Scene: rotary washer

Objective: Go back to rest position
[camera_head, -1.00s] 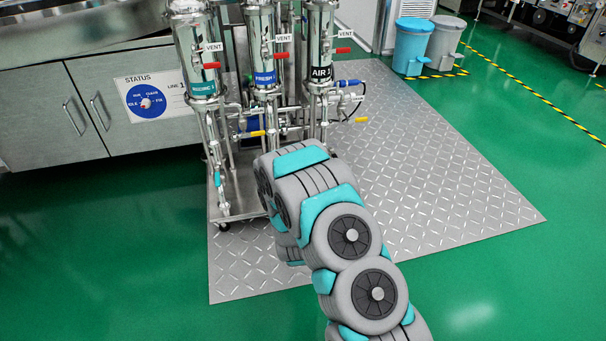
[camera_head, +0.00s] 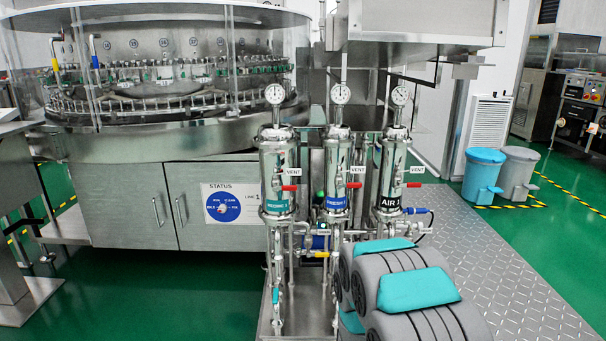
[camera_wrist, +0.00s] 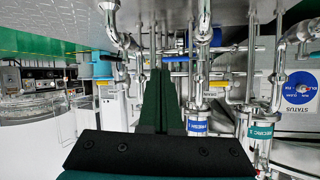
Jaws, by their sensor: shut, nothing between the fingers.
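My gripper (camera_wrist: 160,75) shows in the wrist view as dark fingers lying together, with nothing held between them. It points toward the pipes and valves of the filter stand. In the head view my arm is folded at the lower right, in front of the stand, and hides my gripper. The stand carries three steel filter housings: one with a teal label (camera_head: 275,180), one labelled FRESH (camera_head: 337,175) and one labelled AIR (camera_head: 389,172). Each has a gauge on top and a red VENT handle. Whether the gripper touches any pipe cannot be told.
The rotary washer (camera_head: 170,130) with its steel cabinet stands behind and left. A blue bin (camera_head: 483,175) and a grey bin (camera_head: 518,172) stand at the right. The metal floor plate (camera_head: 500,275) is clear right of my arm.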

